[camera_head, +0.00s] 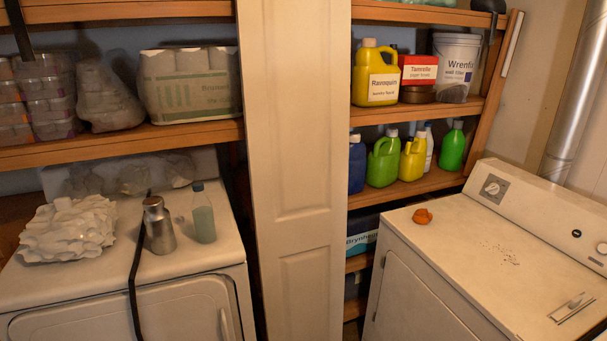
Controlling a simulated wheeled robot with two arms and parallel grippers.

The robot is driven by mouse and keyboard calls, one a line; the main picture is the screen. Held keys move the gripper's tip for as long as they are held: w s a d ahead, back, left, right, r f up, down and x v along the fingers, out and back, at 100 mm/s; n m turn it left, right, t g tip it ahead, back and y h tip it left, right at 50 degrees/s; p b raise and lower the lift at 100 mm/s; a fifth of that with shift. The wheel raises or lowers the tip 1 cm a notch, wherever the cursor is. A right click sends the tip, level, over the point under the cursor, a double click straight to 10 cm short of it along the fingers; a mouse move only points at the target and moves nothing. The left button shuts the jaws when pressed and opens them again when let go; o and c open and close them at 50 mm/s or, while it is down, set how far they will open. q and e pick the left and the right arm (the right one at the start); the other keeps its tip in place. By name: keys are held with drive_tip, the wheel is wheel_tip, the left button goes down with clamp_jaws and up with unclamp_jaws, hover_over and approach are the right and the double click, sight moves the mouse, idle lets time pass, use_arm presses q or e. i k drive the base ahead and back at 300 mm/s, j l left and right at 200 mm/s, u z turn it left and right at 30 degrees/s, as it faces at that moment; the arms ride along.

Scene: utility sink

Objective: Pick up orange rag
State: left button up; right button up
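The orange rag (422,216) is a small crumpled lump. It lies on the white top of the right-hand machine (460,245), near that top's back left corner. Nothing touches or covers it. Neither of my grippers shows in the head view.
A tall white door panel (294,170) stands between the two machines. The left machine's top holds a crumpled white cloth (68,228), a metal bottle (158,226) and a clear bottle (204,215). Shelves with several jugs (384,160) rise behind the rag. The right machine's top is mostly clear.

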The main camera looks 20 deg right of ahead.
sight(422, 216)
drive_tip(key=z, duration=1.4)
drive_tip(key=i+j+z, duration=0.2)
drive_tip(key=i+j, duration=0.3)
drive_tip(key=i, duration=0.25)
drive_tip(key=i+j+z, duration=0.15)
drive_tip(key=i+j, duration=0.5)
drive_tip(key=i, duration=0.45)
